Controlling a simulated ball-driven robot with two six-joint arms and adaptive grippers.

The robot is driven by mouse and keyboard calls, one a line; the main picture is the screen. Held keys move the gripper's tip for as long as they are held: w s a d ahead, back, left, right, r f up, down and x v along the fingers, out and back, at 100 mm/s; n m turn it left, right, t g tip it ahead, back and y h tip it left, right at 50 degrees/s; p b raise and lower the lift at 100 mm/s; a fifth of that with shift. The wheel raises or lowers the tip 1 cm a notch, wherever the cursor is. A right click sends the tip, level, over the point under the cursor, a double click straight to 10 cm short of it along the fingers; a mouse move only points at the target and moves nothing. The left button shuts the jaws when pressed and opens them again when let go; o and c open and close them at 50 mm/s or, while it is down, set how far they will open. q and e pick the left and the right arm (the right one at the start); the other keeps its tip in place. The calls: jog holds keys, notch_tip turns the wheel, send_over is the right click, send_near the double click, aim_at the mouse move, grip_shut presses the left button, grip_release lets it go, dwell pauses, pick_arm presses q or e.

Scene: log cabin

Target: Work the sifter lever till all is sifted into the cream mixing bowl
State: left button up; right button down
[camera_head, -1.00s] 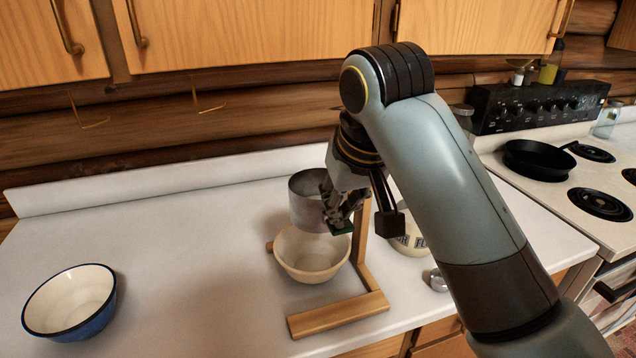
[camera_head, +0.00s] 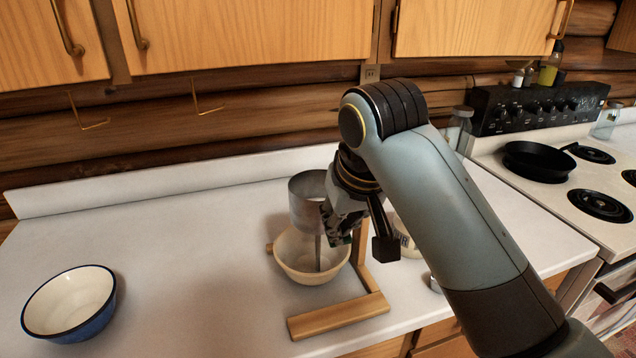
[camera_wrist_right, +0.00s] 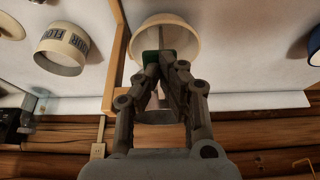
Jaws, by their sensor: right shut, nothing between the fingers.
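The metal sifter (camera_head: 306,203) is a grey cylinder held on a wooden stand (camera_head: 340,315). The cream mixing bowl (camera_head: 292,262) stands upright under it, and also shows in the right wrist view (camera_wrist_right: 184,36). A thin grey vertical streak (camera_head: 318,252) runs from the sifter down into the bowl; it looks like falling powder. My right gripper (camera_head: 338,238) is shut and empty at the sifter's right side, above the bowl's right rim. A dark green piece (camera_wrist_right: 150,58) shows at its fingertips; I cannot tell whether it is the lever. The sifter's inside is hidden.
A blue bowl with a cream inside (camera_head: 70,302) stands at the left. A cream flour canister (camera_wrist_right: 62,48) is partly hidden behind my right arm in the head view. The stove with a black pan (camera_head: 538,160) is at the right. The counter's left middle is clear.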

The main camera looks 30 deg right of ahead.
jog(key=shift+r+p, duration=0.7)
jog(key=shift+r, duration=0.75)
jog(key=shift+f, duration=0.1)
jog(key=shift+f, duration=1.45)
jog(key=shift+r, duration=1.55)
jog(key=shift+f, duration=1.55)
jog(key=shift+r, duration=1.55)
